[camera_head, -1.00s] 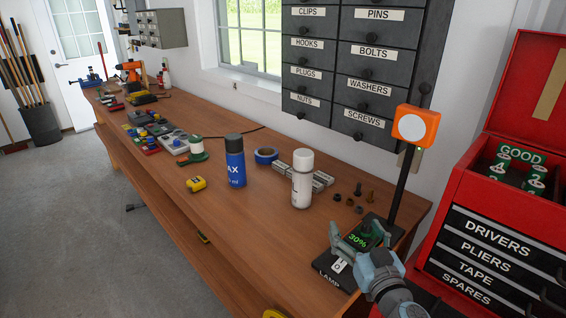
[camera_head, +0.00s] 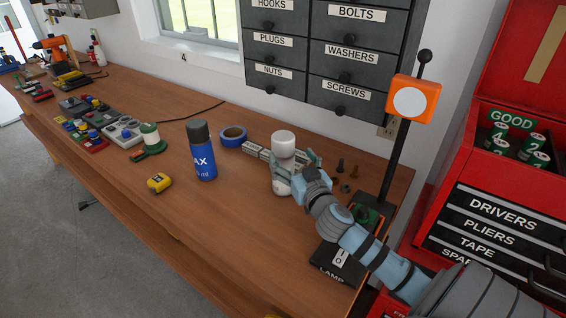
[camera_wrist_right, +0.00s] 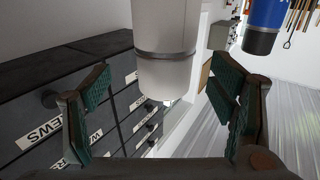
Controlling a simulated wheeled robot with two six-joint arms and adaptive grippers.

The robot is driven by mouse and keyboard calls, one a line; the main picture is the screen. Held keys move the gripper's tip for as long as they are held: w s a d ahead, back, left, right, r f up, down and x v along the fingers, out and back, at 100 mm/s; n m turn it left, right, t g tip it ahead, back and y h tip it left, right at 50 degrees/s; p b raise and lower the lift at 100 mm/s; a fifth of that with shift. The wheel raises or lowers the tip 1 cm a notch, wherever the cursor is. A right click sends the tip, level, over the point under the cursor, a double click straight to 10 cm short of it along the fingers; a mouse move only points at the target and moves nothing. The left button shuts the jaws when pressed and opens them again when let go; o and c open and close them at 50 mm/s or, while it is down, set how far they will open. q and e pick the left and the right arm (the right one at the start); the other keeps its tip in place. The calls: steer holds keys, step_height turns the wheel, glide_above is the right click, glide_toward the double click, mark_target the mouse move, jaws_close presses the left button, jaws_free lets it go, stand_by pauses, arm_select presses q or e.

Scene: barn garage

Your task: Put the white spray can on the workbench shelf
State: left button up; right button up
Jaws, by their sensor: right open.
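The white spray can (camera_head: 283,147) stands upright on the wooden workbench (camera_head: 213,240), beside a blue WAX can (camera_head: 203,158). My right gripper (camera_head: 296,172) is open at the can, with a finger on either side of its lower part. In the right wrist view the can (camera_wrist_right: 166,70) shows upside down between the two spread green-padded fingers, with gaps on both sides. Part of the can's body is hidden by the gripper in the head view. My left gripper is not in view. I cannot make out a workbench shelf.
Blue tape (camera_head: 233,136), a yellow tape measure (camera_head: 159,183) and small bolts lie nearby. Labelled drawers (camera_head: 325,50) hang behind. The bench's front middle is clear.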

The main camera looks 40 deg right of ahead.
steer(key=x, duration=0.3)
steer(key=p+x, duration=0.1)
steer(key=x, duration=0.1)
steer(key=shift+w+a, duration=0.2)
steer(key=shift+w, duration=0.2)
steer(key=shift+s, duration=0.15)
steer(key=shift+c, duration=1.4)
jaws_close()
